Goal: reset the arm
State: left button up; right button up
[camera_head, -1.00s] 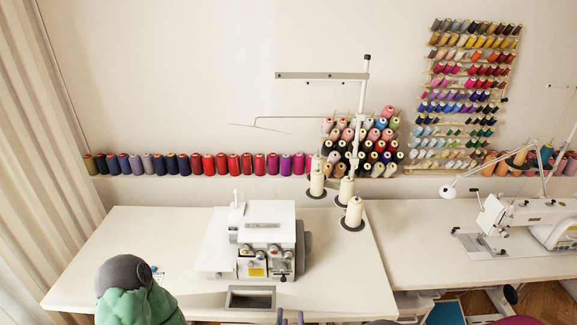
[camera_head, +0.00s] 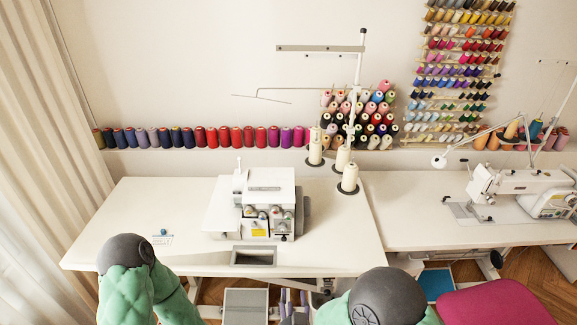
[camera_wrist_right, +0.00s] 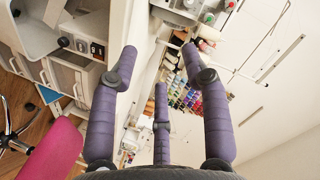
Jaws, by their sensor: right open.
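My right gripper (camera_head: 293,304) shows at the bottom middle of the head view as purple fingers, below the front edge of the sewing table (camera_head: 110,222). In the right wrist view the three purple fingers of my right gripper (camera_wrist_right: 160,66) are spread apart with nothing between them. My right arm, green with a grey joint cap, fills the bottom right of the head view. My left arm, also green and grey, is at the bottom left, in front of the table. My left gripper is out of the picture.
A white overlock machine (camera_head: 265,205) stands on the table, with thread cones (camera_head: 349,178) behind it. A small blue item (camera_head: 162,238) lies at the table's left. Another sewing machine (camera_head: 520,190) is at right. A pink chair (camera_head: 497,302) stands at the lower right.

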jog(key=s+d+f+n+g+y, duration=0.1)
jog(key=s+d+f+g, duration=0.15)
jog(key=f, duration=0.35)
jog(key=s+d+f+n+g, duration=0.2)
jog(key=f+g, duration=0.2)
jog(key=f, duration=0.2)
jog(key=s+d+f+n+g+y, duration=0.1)
jog(key=s+d+f+g, duration=0.1)
jog(key=f+g, duration=0.3)
jog(key=s+d+f+n+g+y, duration=0.1)
jog(key=s+d+f+g, duration=0.1)
jog(key=s+f, duration=0.3)
jog(key=s+g, duration=0.1)
jog(key=s, duration=0.2)
jog(key=shift+s+f+n, duration=0.25)
jog(key=shift+n, duration=0.05)
jog(key=shift+w+d, duration=0.1)
jog(key=shift+d, duration=0.05)
dwell(5.0)
